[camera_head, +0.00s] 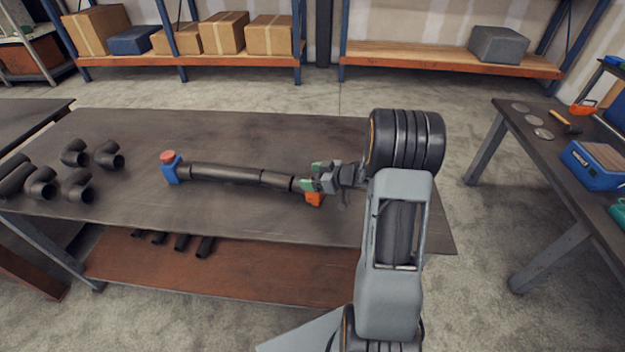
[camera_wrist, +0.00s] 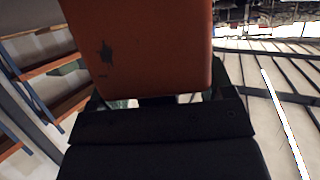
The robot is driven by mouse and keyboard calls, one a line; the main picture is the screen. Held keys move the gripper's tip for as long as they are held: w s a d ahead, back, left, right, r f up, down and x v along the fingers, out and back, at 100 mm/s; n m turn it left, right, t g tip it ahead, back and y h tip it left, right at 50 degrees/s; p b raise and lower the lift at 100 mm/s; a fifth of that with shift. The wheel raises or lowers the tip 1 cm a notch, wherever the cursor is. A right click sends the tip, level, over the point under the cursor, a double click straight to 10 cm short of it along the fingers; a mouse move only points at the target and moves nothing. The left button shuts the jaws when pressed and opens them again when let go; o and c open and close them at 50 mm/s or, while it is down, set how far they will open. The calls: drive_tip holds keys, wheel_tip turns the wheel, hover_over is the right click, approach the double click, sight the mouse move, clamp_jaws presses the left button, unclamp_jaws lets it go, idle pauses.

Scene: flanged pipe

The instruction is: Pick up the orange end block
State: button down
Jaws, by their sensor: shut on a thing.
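The orange end block (camera_head: 315,198) is at the right end of a dark pipe (camera_head: 225,173) in the head view. My gripper (camera_head: 313,184) is shut on the block, with its green-tipped fingers around it. In the wrist view the orange block (camera_wrist: 140,45) fills the upper middle, close to the camera, with a small dark mark on its face. The dark gripper body (camera_wrist: 160,125) hides its lower part. A blue end block (camera_head: 172,169) with a red top is at the pipe's left end. I cannot tell whether the orange block touches the pipe or the table.
The dark table (camera_head: 250,130) holds several black pipe elbows (camera_head: 76,184) at the left. A side bench (camera_head: 560,150) with tools and a blue case (camera_head: 597,164) stands at the right. Shelves with boxes (camera_head: 222,33) stand behind.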

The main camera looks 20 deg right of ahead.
drive_tip(key=shift+r, duration=0.55)
drive_tip(key=w+d+r, duration=0.9)
drive_tip(key=w+r, duration=0.2)
drive_tip(key=s+d+r+b, duration=0.2)
drive_tip(key=s+r, duration=0.1)
drive_tip(key=r, duration=0.3)
drive_tip(key=s+a+b, duration=0.1)
drive_tip(key=s+a, duration=0.2)
drive_tip(key=s, duration=0.5)
drive_tip(key=s+a+b, duration=0.2)
drive_tip(key=s, duration=0.6)
drive_tip(key=s+a+f+n+g+y, duration=0.1)
drive_tip(key=s+a+f, duration=0.4)
drive_tip(key=s+a, duration=0.2)
drive_tip(key=shift+n+y, duration=0.4)
drive_tip(key=w+d+f, duration=0.1)
drive_tip(key=w+f, duration=0.1)
drive_tip(key=w, duration=0.1)
drive_tip(key=w+d+f, duration=0.1)
drive_tip(key=w+f, duration=0.2)
drive_tip(key=w, duration=0.1)
drive_tip(key=w+f, duration=0.3)
drive_tip(key=w, duration=0.1)
drive_tip(key=shift+w+d+b, duration=0.25)
drive_tip(key=shift+d+b, duration=0.1)
drive_tip(key=shift+d, duration=0.05)
drive_tip(key=shift+w+d+f, duration=0.2)
drive_tip(key=shift+w+f, duration=0.6)
drive_tip(key=shift+f, duration=1.75)
